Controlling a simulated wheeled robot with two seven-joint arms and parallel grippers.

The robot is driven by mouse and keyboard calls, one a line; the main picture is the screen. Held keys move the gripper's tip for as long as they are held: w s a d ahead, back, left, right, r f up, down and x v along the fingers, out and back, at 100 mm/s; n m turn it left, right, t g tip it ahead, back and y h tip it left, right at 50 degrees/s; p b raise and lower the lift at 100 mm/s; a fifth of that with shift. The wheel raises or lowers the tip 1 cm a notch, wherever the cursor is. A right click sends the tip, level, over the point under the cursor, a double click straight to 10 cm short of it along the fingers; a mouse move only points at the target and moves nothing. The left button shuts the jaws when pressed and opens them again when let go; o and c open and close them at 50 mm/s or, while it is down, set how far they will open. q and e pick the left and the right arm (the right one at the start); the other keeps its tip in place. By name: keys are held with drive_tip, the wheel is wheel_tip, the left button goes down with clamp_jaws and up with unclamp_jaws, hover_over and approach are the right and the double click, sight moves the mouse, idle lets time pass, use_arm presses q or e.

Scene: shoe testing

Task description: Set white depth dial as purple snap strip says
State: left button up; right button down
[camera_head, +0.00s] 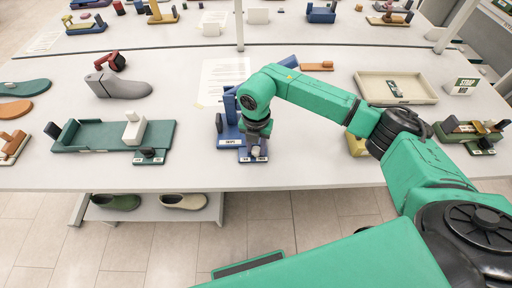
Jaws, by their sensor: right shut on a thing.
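A blue fixture (229,133) stands near the table's front edge, with a small blue block (254,158) in front of it bearing two white labels. My right gripper (256,143) points down onto this block and is shut on a small white dial there, which it mostly hides. The dial's setting cannot be read. I cannot make out a purple snap strip. My left gripper is not in view.
A grey shoe last (121,86) with a red clamp stands at the back left. A cream tray (397,88) and a white STRAP sign (462,87) stand at the right. Printed sheets (222,78) lie behind the blue fixture. The front table strip between the fixtures is clear.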

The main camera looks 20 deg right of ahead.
drive_tip(key=n+b, duration=0.5)
drive_tip(key=shift+f+n+b, duration=0.25)
drive_tip(key=shift+n+b, duration=0.15)
drive_tip(key=n+b, duration=0.2)
drive_tip(key=n, duration=0.1)
drive_tip(key=shift+r+b, duration=0.1)
drive_tip(key=shift+b, duration=0.25)
drive_tip(key=shift+r+n+b, duration=0.1)
drive_tip(key=shift+n+b, duration=0.5)
drive_tip(key=shift+n, duration=0.3)
drive_tip(key=shift+r, duration=0.1)
drive_tip(key=c, duration=0.5)
unclamp_jaws()
